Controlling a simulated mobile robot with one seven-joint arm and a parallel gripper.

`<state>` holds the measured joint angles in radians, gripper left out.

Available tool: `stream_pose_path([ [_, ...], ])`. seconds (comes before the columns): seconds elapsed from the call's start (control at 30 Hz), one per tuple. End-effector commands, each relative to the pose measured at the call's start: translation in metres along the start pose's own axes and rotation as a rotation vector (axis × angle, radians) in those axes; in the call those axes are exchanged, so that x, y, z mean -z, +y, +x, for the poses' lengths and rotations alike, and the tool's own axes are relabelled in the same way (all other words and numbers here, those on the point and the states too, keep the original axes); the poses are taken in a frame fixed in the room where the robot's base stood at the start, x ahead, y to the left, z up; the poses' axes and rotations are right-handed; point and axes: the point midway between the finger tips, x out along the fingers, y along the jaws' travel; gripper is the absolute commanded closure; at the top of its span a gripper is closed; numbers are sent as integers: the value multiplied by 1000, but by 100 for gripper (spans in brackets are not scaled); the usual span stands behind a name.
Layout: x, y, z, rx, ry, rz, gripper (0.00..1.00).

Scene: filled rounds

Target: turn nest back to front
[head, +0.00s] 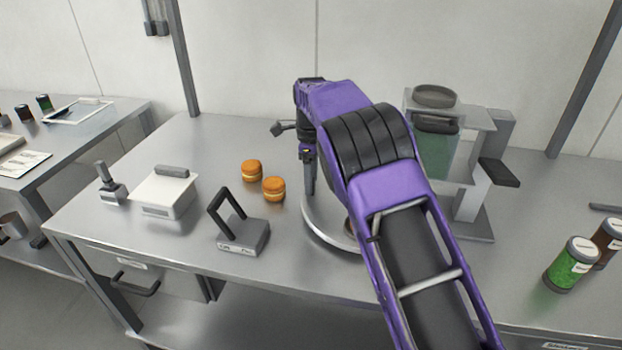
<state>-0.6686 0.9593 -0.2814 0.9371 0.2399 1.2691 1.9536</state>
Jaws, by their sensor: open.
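No part is clearly marked as the nest, and I cannot tell which one it is. A round silver-rimmed plate (312,222) lies on the steel table, largely covered by my purple arm. A small brown round item (349,227) shows at its right, mostly hidden by the arm. My gripper (309,180) is open and points down over the plate's back left part. Its fingers are partly hidden, and I see nothing held between them. Two orange-brown filled rounds, one behind (252,170) and one in front (273,189), sit on the table left of the plate.
A grey block with a dark upright frame (242,232) stands front left of the plate. A white lidded box (164,192) and a dark-handled stamp (110,186) stand farther left. A dispenser (476,195) stands behind right. Jars (571,264) stand at the right edge.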

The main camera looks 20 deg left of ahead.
Motion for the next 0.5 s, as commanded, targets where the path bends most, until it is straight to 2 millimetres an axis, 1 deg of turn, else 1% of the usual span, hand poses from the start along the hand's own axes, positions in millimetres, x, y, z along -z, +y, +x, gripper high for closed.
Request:
stream_pose_path([
  [0.17, 0, 0, -3, -1, 0, -1, 45],
  [0.27, -1, 0, -13, 1, -1, -1, 45],
  [0.37, 0, 0, -32, 1, -1, -1, 45],
  [0.5, 0, -1, -66, 4, -2, -1, 45],
])
